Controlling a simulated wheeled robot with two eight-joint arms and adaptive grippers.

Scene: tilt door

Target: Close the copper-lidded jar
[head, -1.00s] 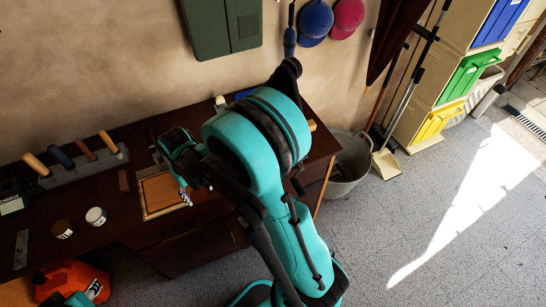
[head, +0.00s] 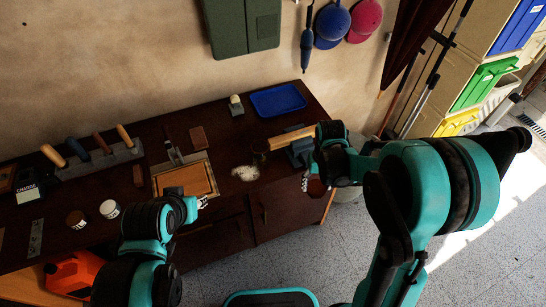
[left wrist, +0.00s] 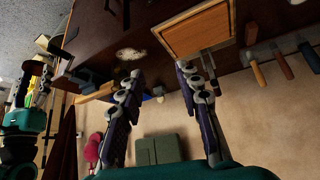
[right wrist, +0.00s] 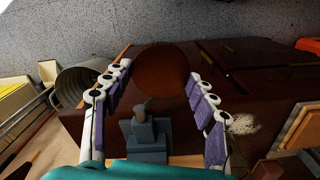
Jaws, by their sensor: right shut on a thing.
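My right gripper (head: 310,182) is shut on a round, copper-brown lid (head: 316,188) and holds it off the right front edge of the workbench. The lid shows as a disc (right wrist: 163,70) between the fingers in the right wrist view. A small dark jar (head: 260,158) stands on the bench, left of the vise; its opening is hard to make out. My left gripper (head: 200,203) is open and empty near the wooden tray (left wrist: 195,29). Two small pots stand at the left, one brown-topped (head: 76,219) and one white-topped (head: 109,209).
A grey vise (head: 300,150) with a wooden bar stands close to my right gripper. A pale heap (head: 245,173) lies beside the jar. A blue tray (head: 278,100) is at the back, a tool rack (head: 97,160) at the left. A metal bucket (right wrist: 85,80) stands on the floor.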

